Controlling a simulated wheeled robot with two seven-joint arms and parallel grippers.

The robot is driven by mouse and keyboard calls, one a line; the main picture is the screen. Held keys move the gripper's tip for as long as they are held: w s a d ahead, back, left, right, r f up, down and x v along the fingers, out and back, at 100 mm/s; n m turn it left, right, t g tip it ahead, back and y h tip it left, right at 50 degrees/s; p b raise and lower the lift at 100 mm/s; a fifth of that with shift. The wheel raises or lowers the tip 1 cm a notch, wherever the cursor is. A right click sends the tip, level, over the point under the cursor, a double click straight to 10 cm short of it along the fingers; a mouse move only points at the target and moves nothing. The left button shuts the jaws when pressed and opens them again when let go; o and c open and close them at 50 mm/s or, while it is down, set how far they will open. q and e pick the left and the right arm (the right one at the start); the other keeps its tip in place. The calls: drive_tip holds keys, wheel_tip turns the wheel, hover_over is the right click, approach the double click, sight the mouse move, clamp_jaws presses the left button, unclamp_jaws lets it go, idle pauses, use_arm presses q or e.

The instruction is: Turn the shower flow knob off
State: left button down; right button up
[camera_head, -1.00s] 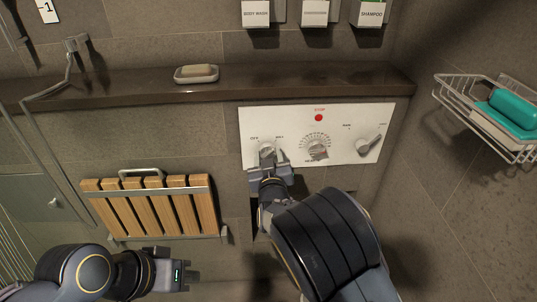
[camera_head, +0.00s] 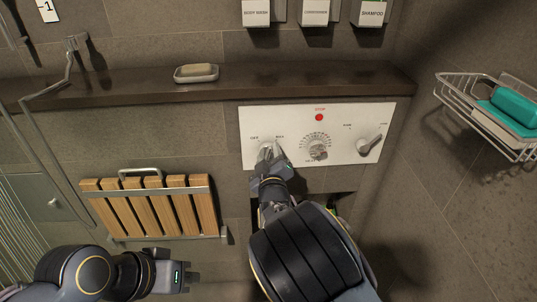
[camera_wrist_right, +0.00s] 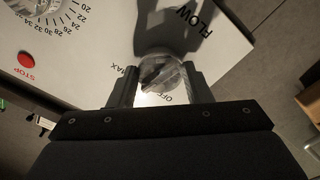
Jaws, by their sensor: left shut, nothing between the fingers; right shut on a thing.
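The white shower panel (camera_head: 345,118) is on the tiled wall. The flow knob (camera_wrist_right: 160,74), with OFF and MAX marks and the word FLOW beside it, is at the panel's left end. My right gripper (camera_head: 270,150) is shut on the flow knob, with one finger on each side of it in the right wrist view (camera_wrist_right: 158,88). A dark notch shows on the knob's face; which mark it points to is hard to tell. In the head view the gripper partly covers the knob. My left gripper (camera_head: 188,278) is shut and empty at the lower left, away from the panel.
A round dial (camera_head: 317,146) and a lever knob (camera_head: 371,143) sit on the panel to the right, with a red STOP dot (camera_head: 319,117) above the dial. A dark shelf (camera_head: 120,95) runs above. A folded wooden seat (camera_head: 150,208) is at the left, and a wire basket (camera_head: 480,100) is at the right.

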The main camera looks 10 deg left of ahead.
drive_tip(key=n, duration=0.6)
drive_tip(key=shift+w+d+r+n, duration=0.1)
drive_tip(key=shift+d+n, duration=0.05)
drive_tip(key=shift+n, duration=0.15)
drive_tip(key=n+b, duration=0.1)
drive_tip(key=n, duration=0.2)
drive_tip(key=shift+r+n, duration=0.15)
drive_tip(key=shift+n, duration=0.85)
drive_tip(key=shift+b, duration=0.3)
drive_tip(key=o, duration=0.8)
drive_tip(key=shift+d, duration=0.1)
drive_tip(key=shift+o, duration=0.9)
drive_tip(key=v, duration=0.8)
